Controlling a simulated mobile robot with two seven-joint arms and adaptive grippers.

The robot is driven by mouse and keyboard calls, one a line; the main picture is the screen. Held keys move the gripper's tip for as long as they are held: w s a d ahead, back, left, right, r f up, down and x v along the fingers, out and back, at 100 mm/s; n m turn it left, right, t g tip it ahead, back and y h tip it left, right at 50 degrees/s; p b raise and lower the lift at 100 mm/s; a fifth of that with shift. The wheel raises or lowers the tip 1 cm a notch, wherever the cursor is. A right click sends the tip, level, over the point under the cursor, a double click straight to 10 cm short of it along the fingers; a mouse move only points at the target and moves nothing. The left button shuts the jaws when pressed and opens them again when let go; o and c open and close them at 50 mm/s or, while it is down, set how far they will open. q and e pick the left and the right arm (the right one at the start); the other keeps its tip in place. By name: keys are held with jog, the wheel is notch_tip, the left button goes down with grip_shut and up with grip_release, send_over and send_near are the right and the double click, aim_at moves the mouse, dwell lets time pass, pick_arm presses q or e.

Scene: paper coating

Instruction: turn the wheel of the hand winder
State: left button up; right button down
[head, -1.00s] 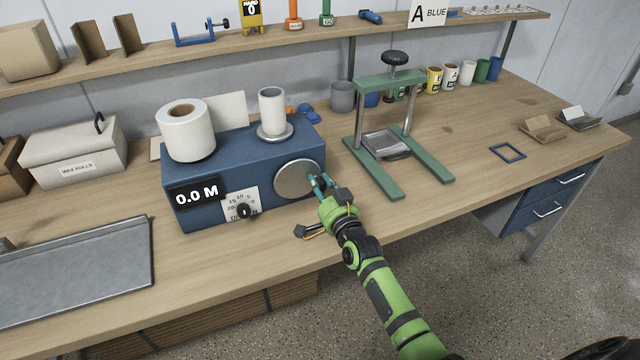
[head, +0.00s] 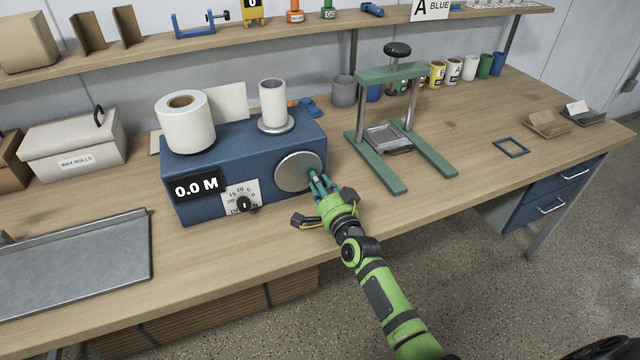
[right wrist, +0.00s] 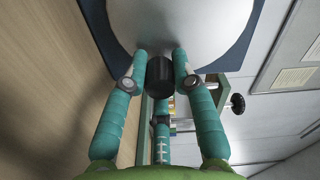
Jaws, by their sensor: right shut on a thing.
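The hand winder (head: 225,160) is a blue box on the bench with a display reading 0.0 M and a dial (head: 243,203) on its front. Its round silver wheel (head: 297,172) is on the front right; it also fills the top of the right wrist view (right wrist: 185,25). My right gripper (head: 314,180) is at the wheel's right part. In the right wrist view its teal fingers (right wrist: 160,72) are shut on the wheel's short black knob (right wrist: 160,76), one on each side. My left gripper is not in view.
A white paper roll (head: 186,122) and a smaller white core (head: 273,103) stand on top of the winder. A green press (head: 391,120) stands to its right. A metal tray (head: 75,265) lies at the front left.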

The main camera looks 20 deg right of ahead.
jog(key=shift+a+f, duration=0.1)
jog(key=shift+f, duration=0.1)
jog(key=c, duration=1)
grip_release()
jog(key=shift+r, duration=0.1)
jog(key=s, duration=1.2)
jog(key=shift+d, duration=0.25)
